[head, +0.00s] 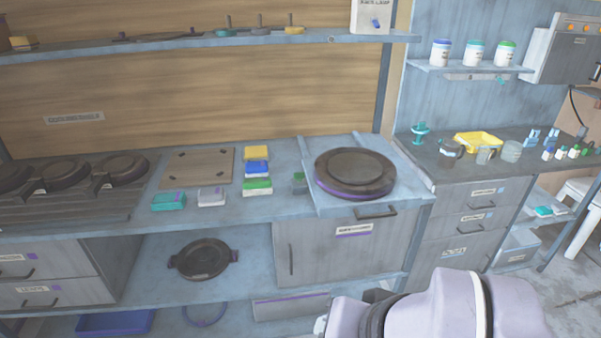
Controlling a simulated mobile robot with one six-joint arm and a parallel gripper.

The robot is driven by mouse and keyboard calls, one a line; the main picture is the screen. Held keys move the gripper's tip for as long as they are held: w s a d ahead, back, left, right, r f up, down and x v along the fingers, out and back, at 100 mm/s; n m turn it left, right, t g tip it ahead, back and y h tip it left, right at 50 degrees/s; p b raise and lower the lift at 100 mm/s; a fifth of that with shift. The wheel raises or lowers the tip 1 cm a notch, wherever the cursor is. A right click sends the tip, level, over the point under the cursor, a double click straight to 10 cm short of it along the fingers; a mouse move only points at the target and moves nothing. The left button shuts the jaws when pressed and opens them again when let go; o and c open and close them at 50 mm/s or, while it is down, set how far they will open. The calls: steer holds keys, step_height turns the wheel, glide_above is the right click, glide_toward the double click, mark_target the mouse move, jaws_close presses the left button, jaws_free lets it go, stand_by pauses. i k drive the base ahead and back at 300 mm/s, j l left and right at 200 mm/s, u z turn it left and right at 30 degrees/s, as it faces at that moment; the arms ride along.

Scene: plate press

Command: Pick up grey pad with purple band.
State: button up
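A small light grey pad (211,197) lies flat on the blue-grey counter, between a teal pad (168,201) on its left and a green pad (257,186) on its right. It seems to carry a faint purple mark, but it is too small to be sure of a band. Nothing touches it. Part of my arm shows at the lower right, well away from the pad and in front of the counter. My gripper's fingers do not show; the frame's bottom edge cuts off that end.
A round dark press plate with a purple rim (355,173) stands right of the pads. Blue (256,168) and yellow (256,152) pads lie behind the green one. A flat brown board (197,168) lies behind the grey pad. A shelf (200,41) runs above the counter.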

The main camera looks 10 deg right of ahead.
mark_target(215, 197)
steer(key=i+j, duration=0.3)
steer(key=j, duration=0.15)
steer(key=i+j, duration=0.65)
steer(key=j, duration=0.2)
steer(key=i+j, duration=0.6)
steer(key=j, duration=0.25)
steer(key=z, duration=0.05)
